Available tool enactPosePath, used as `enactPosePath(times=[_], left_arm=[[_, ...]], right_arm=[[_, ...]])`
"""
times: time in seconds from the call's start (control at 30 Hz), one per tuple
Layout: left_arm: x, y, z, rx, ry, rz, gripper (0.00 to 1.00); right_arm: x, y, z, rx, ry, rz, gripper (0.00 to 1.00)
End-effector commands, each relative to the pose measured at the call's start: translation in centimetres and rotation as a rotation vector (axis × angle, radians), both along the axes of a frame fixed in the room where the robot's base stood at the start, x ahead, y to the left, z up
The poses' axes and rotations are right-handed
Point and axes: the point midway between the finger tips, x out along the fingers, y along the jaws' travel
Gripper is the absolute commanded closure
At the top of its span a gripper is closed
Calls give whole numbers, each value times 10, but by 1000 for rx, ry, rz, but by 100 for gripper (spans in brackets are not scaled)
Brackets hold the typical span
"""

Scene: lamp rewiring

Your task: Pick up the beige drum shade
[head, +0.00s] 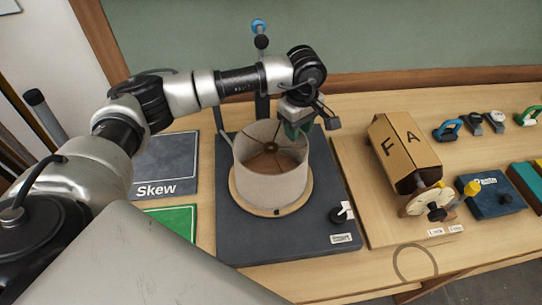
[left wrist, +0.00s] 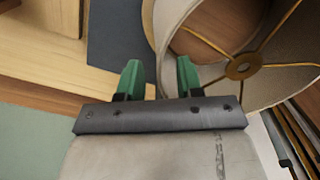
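The beige drum shade (head: 268,186) stands upright on a round wooden disc (head: 240,204) on a dark mat. Its open top shows spokes meeting at a brass ring. My left gripper (head: 292,131) points down at the shade's far rim, right of its middle. In the left wrist view, the green fingertips (left wrist: 158,76) are apart, one on each side of the shade's wall (left wrist: 158,30). The gripper looks open, with gaps beside the wall. In the head view the fingertips are partly hidden. My right gripper is out of view.
A cardboard box (head: 405,150) marked F and A stands to the right, with a round wooden part (head: 425,203) in front. A blue block (head: 490,193) and several small tools lie farther right. A dark Skew panel (head: 165,165) lies left. A blue-tipped post (head: 260,35) rises behind.

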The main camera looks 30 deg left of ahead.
Motion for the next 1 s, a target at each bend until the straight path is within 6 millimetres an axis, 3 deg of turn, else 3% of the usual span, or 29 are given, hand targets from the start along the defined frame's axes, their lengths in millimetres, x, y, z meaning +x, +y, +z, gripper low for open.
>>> enactPosePath(times=[0.03, 0.2, 0.43, 0.7, 1.0], left_arm=[[-1, 0, -4, 0, 3, 1, 64], [0, 0, -22, 0, 0, 1, 64], [0, 0, -25, 0, -1, 0, 64], [0, 0, -24, 0, -1, 0, 100], [0, 0, -25, 1, 1, 0, 100]], right_arm=[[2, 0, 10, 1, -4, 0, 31], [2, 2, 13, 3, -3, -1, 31], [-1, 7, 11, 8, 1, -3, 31], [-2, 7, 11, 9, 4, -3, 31], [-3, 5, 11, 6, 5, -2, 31]])
